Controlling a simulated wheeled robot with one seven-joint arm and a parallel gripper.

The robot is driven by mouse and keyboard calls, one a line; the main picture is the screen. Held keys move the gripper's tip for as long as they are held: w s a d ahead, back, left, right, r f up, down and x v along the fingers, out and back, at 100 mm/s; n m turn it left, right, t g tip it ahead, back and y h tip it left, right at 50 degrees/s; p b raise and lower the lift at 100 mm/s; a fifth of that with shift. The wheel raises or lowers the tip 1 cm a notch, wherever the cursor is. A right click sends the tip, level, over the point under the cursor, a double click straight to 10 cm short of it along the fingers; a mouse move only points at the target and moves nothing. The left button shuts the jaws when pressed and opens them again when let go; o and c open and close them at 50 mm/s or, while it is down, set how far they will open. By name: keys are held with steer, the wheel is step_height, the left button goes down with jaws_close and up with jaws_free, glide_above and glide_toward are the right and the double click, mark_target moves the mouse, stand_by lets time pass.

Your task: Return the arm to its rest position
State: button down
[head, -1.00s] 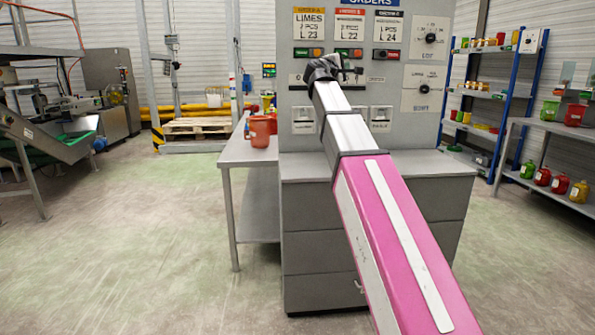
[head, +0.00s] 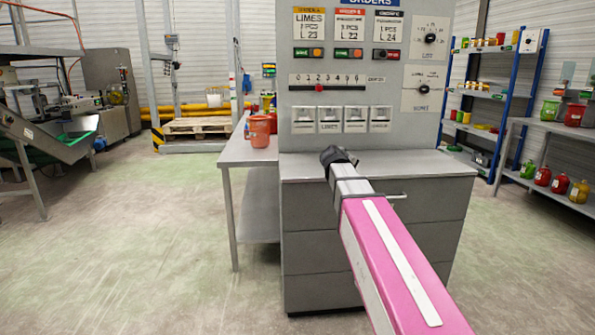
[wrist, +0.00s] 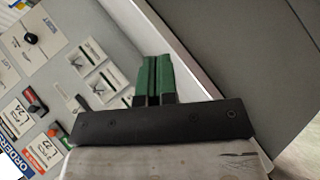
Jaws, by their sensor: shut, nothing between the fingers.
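My arm, pink with a silver end section, reaches up from the lower right in the head view. Its dark tip is in front of the grey drawer cabinet (head: 375,245), near the counter's front edge. The fingers cannot be made out in the head view. In the wrist view my gripper (wrist: 153,78) shows two green fingers side by side, shut with nothing between them. The control panel (head: 370,75) stands behind and above the arm tip, clear of it. The panel also shows tilted at the left of the wrist view (wrist: 60,65).
An orange-red container (head: 260,131) stands on a side table (head: 235,155) left of the cabinet. Shelves (head: 555,130) with coloured containers are at the right. A conveyor machine (head: 45,140) is at the far left. The floor at left is open.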

steer(key=s+a+f+m+g+y, duration=0.1)
steer(key=s+f+m+g+y, duration=0.2)
steer(key=s+f, duration=1)
steer(key=s+f+m+g+y, duration=0.4)
steer(key=s+f, duration=0.9)
steer(key=f, duration=0.8)
steer(key=shift+s+a+f+g, duration=0.2)
steer(key=shift+a+g, duration=0.2)
steer(key=shift+g, duration=0.5)
